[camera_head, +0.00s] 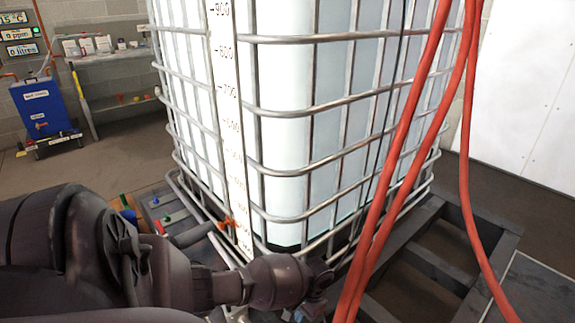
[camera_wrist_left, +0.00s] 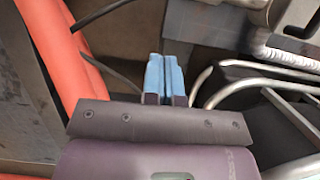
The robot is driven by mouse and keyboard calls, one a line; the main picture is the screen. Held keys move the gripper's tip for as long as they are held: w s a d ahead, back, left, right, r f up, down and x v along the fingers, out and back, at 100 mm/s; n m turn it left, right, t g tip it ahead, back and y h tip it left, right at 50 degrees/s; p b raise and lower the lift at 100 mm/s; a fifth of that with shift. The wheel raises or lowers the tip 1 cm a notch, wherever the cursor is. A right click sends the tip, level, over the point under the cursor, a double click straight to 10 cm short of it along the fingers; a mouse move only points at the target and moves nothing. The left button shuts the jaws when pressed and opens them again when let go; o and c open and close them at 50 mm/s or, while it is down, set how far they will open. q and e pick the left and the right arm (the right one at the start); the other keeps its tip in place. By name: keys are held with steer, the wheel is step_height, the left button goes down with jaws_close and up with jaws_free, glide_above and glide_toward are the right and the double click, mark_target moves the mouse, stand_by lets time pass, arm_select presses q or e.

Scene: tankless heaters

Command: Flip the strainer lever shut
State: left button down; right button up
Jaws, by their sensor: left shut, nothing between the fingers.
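My left gripper (camera_wrist_left: 165,58) is shut, its two blue fingers together with nothing between them. In the head view my dark left arm reaches in from the lower left to the tank's lower front corner, and its fingers are not clear there. I cannot pick out the strainer lever for certain. A small orange handle (camera_head: 227,223) shows at the tank's base, above and left of my wrist. My right gripper is not in view.
A caged white tank (camera_head: 300,110) fills the middle, on a dark frame (camera_head: 440,265). Red hoses (camera_head: 400,140) hang in front on the right; a red hose (camera_wrist_left: 55,45) also runs left of my fingers. Small coloured handles (camera_head: 155,202) sit left. A blue unit (camera_head: 40,108) stands farther back.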

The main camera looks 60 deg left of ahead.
arm_select(q)
steer(key=s+f+b, duration=0.4)
steer(key=s+f, duration=0.3)
steer(key=f, duration=0.3)
steer(key=shift+d+f, duration=0.2)
steer(key=shift+d, duration=0.15)
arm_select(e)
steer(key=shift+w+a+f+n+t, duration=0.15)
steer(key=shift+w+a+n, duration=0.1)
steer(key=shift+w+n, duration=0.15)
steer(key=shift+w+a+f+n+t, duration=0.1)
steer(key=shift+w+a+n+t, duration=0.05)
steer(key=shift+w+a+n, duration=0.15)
arm_select(q)
steer(key=shift+w, duration=0.1)
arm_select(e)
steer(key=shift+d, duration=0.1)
